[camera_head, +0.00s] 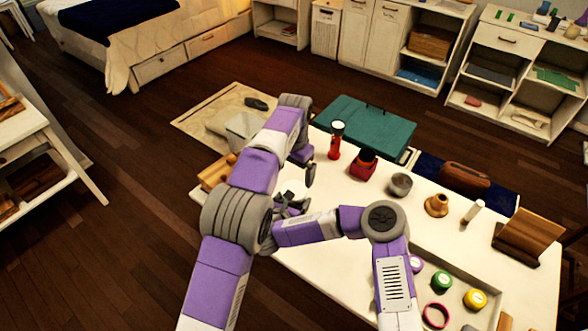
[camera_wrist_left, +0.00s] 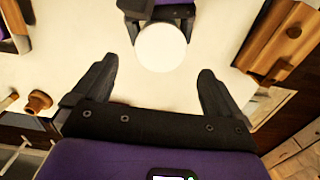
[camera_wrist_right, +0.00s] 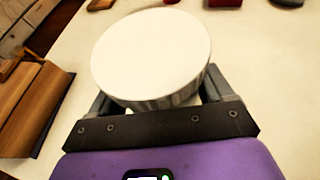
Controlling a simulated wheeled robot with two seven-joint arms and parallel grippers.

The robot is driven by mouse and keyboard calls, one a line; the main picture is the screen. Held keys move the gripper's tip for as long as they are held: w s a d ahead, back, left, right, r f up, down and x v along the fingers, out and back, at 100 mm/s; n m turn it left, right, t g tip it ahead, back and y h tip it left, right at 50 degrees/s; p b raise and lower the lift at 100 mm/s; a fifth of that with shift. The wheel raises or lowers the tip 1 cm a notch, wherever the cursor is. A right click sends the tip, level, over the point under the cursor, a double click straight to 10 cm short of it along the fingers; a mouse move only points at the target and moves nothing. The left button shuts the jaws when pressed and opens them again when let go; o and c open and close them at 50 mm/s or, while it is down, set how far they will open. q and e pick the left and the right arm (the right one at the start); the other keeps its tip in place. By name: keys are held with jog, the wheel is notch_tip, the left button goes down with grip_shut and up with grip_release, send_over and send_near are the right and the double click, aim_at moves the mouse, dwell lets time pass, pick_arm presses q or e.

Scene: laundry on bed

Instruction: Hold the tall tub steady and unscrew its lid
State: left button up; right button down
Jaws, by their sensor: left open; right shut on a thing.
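The tall tub (camera_wrist_right: 165,100) has a flat, round white lid (camera_wrist_right: 150,52) and a greyish side. My right gripper (camera_wrist_right: 158,98) is shut on the tub's side below the lid. In the left wrist view the lid (camera_wrist_left: 161,47) shows from above as a white disc, with the right gripper behind it. My left gripper (camera_wrist_left: 156,70) is open, its fingers apart, with the lid ahead between and beyond the tips. In the head view my left gripper (camera_head: 309,168) is above the table, and the arms mostly hide the tub.
Coloured round pieces, including a yellow one (camera_head: 475,299), lie at the near right.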

aim_at(294, 189)
pick_arm(q)
jog(key=shift+r, duration=0.15)
jog(key=shift+w+f, duration=0.1)
jog(key=shift+f, duration=3.85)
jog(key=shift+c, duration=0.3)
jog(key=c, duration=1)
jog(key=n, duration=0.3)
jog(key=shift+r, duration=0.15)
jog(key=shift+r, duration=1)
